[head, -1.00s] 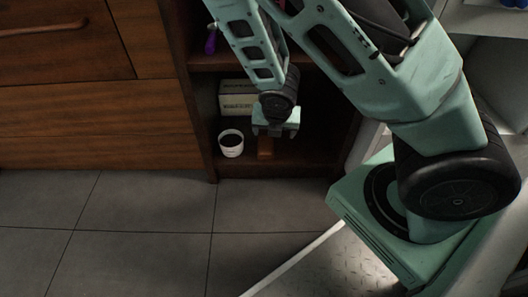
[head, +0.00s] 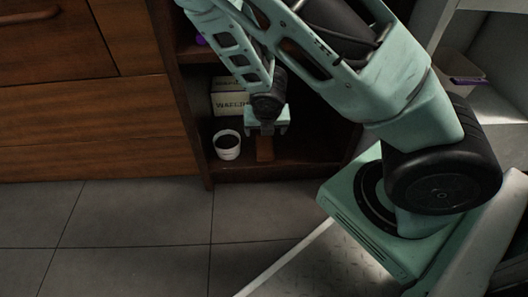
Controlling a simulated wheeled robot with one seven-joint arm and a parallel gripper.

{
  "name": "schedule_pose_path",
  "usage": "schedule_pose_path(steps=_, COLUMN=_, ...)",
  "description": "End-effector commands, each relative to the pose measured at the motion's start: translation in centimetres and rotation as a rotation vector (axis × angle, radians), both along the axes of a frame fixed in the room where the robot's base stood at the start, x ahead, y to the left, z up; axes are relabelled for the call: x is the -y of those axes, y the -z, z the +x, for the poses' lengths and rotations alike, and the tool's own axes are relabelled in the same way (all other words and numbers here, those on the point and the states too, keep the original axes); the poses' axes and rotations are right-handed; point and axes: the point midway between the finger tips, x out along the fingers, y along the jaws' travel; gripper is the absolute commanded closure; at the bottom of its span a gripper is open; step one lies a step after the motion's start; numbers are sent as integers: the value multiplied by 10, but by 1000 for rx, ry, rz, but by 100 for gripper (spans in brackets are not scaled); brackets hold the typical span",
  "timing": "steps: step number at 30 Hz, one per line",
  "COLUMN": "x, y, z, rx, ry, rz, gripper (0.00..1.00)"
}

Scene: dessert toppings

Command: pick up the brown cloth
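A small brown piece (head: 264,150), which looks like the brown cloth, is on the low shelf of the dark wooden cabinet, just below my gripper. It shows as a narrow upright strip between and under the fingers. My gripper (head: 267,130) points down into the shelf space, with its two fingers apart on either side of the strip's upper end. I cannot tell whether the fingers touch it. Part of the brown piece is hidden behind the gripper.
A white cup (head: 227,146) with dark contents stands just left of the gripper. A pale lettered box (head: 234,97) is behind it. A shelf board (head: 205,55) is above, and the cabinet's side wall (head: 196,120) is at the left. Grey floor tiles (head: 130,230) are clear in front.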

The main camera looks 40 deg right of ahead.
Motion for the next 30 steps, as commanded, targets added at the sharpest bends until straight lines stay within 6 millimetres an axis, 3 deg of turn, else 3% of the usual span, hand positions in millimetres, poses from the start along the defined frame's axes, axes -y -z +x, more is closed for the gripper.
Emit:
schedule_pose_path(steps=1, x=3, y=17, z=3, rx=0, ry=1, rz=0, gripper=20)
schedule_pose_path(steps=10, x=13, y=63, z=19, rx=0, ry=2, rz=1, gripper=20)
schedule_pose_path(steps=23, x=19, y=82, z=27, rx=0, ry=0, rz=0, gripper=20)
schedule_pose_path(steps=30, x=24, y=106, z=33, rx=3, ry=1, rz=2, gripper=20)
